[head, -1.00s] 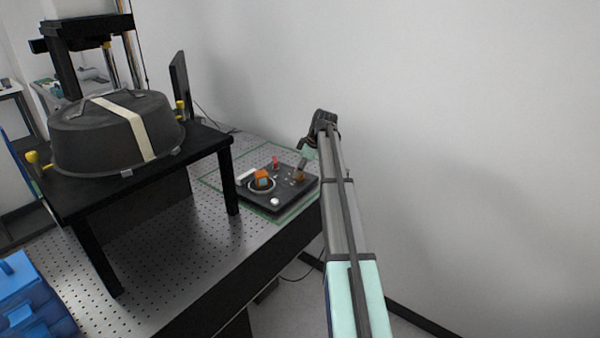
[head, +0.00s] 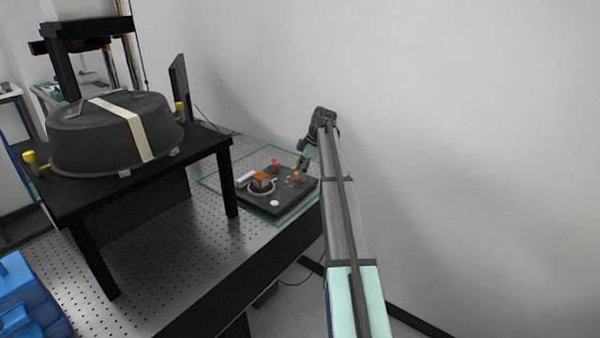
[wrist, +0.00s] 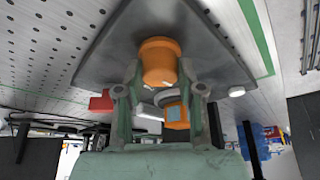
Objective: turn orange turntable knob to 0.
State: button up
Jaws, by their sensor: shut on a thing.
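The orange turntable knob (wrist: 159,62) stands on a dark plate (wrist: 112,62), between the two fingers of my gripper (wrist: 160,80) in the wrist view. My gripper is shut on the knob, with one finger on each side of it. In the head view my gripper (head: 304,163) reaches down at the right part of the dark plate (head: 285,199), and the small orange knob (head: 297,178) shows just below it. An orange cube (head: 261,180) sits on a round turntable at the plate's left; the cube also shows in the wrist view (wrist: 176,114). No scale marks are readable.
On the plate are a red part (head: 275,164), a white block (head: 246,178) and a white round button (head: 274,203). A black stand (head: 228,180) with a large dark tub (head: 80,137) is at the left. A wall lies behind my arm. Blue boxes (head: 25,295) are at lower left.

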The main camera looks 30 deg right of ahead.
jog(key=shift+f, duration=0.1)
jog(key=o, duration=1.1)
jog(key=shift+a, duration=0.1)
jog(key=shift+o, duration=0.2)
jog(key=v, duration=1.2)
